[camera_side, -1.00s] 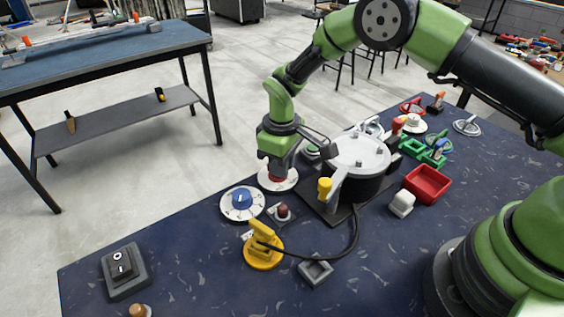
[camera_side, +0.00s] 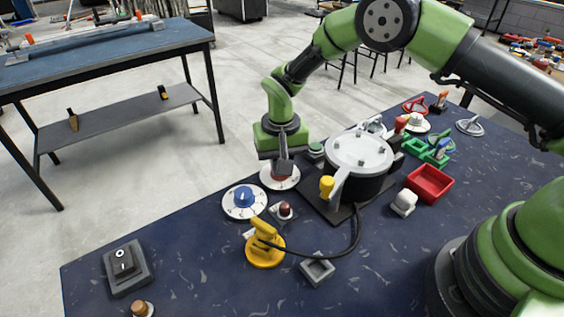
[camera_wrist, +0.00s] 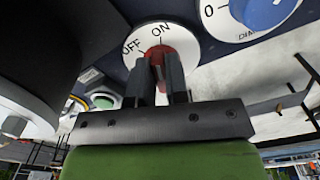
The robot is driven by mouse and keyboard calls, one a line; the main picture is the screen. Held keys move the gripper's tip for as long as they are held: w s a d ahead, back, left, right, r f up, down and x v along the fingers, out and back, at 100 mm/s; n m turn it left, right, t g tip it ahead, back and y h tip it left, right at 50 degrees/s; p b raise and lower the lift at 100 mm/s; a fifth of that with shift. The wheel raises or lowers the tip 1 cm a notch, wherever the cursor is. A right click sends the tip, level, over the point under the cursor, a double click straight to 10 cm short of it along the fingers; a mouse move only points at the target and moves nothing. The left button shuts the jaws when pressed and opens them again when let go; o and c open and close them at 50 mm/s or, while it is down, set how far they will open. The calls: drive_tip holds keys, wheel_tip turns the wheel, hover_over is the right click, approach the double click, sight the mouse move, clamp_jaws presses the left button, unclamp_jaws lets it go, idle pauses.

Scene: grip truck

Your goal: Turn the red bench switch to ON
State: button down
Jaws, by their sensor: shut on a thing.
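The red bench switch is a red knob (camera_wrist: 160,54) on a round white dial (camera_wrist: 182,41) marked OFF and ON. In the side view, the dial (camera_side: 291,183) lies near the bench's far edge, with the red knob (camera_side: 279,179) partly hidden. My gripper (camera_wrist: 161,75) points down over the dial and is shut on the red knob. In the wrist view, the fingers cover part of the knob, and the ON label stands just above it, with OFF to the left. I cannot tell exactly which mark the knob points to.
A blue dial (camera_side: 243,199) sits close beside the switch. A dark round machine with a grey lid (camera_side: 359,151) stands to the right. A yellow lever (camera_side: 264,245), a red button (camera_side: 285,210) and a black rocker switch (camera_side: 124,264) are nearer the front. Bare bench lies between them.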

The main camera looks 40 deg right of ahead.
drive_tip(key=shift+m, duration=0.7)
drive_tip(key=c, duration=1.1)
unclamp_jaws()
wheel_tip(320, 180, up, 10)
